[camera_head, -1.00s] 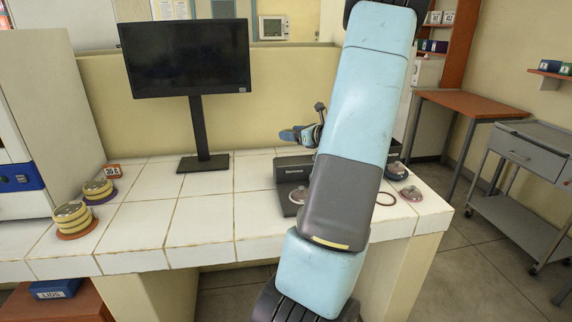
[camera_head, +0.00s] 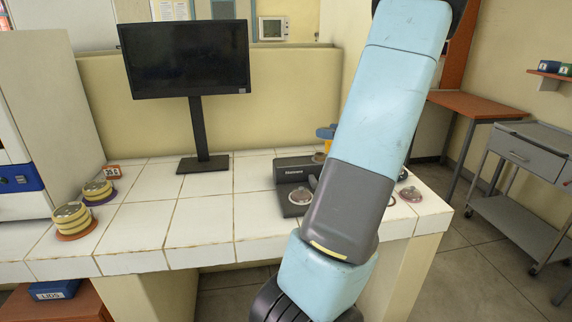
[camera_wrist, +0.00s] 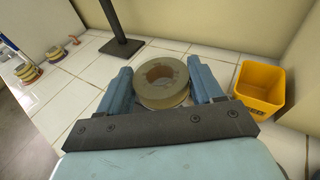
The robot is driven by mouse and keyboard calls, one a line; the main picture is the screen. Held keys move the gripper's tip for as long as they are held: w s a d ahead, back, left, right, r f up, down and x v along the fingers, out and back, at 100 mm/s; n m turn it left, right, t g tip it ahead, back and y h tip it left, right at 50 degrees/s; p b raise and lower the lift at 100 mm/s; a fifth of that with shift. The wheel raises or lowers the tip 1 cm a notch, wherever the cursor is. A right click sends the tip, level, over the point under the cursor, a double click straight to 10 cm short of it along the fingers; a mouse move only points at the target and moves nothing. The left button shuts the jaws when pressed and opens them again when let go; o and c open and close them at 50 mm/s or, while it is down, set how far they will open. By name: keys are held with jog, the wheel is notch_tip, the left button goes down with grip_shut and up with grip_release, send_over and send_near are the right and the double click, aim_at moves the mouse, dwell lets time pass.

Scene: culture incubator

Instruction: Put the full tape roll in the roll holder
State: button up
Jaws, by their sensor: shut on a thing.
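A tan tape roll (camera_wrist: 148,92) with a round open core sits between the two blue fingers of my gripper (camera_wrist: 160,68) in the wrist view. The gripper is shut on the roll's sides. In the head view my arm hides most of the gripper; a blue part of it (camera_head: 326,132) shows left of the arm, above the back of the bench. I cannot pick out the roll holder with certainty in either view.
A yellow open bin (camera_wrist: 258,88) stands right of the gripper in the wrist view. In the head view, a dark device (camera_head: 294,172) lies left of my arm, a monitor (camera_head: 190,60) stands behind, and stacked dishes (camera_head: 73,218) sit at left. The tiled bench middle is clear.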

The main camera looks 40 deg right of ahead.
jog(key=w+a+f, duration=0.3)
jog(key=w+f, duration=0.1)
jog(key=w, duration=0.4)
send_over(292, 163)
jog(key=s, duration=0.2)
jog(key=f, duration=0.4)
jog(key=shift+w+d+f, duration=0.1)
jog(key=shift+w+d, duration=0.1)
jog(key=shift+w, duration=0.05)
jog(key=shift+w+a+f, duration=0.2)
jog(key=shift+w+f, duration=0.25)
jog(key=shift+f, duration=0.15)
jog(key=shift+w+f, duration=0.15)
jog(key=shift+f, duration=0.65)
jog(key=shift+w+f, duration=0.1)
jog(key=shift+f, duration=0.7)
jog(key=shift+a+f, duration=0.1)
jog(key=shift+f, duration=0.05)
jog(key=o, duration=1)
jog(key=shift+o, duration=0.2)
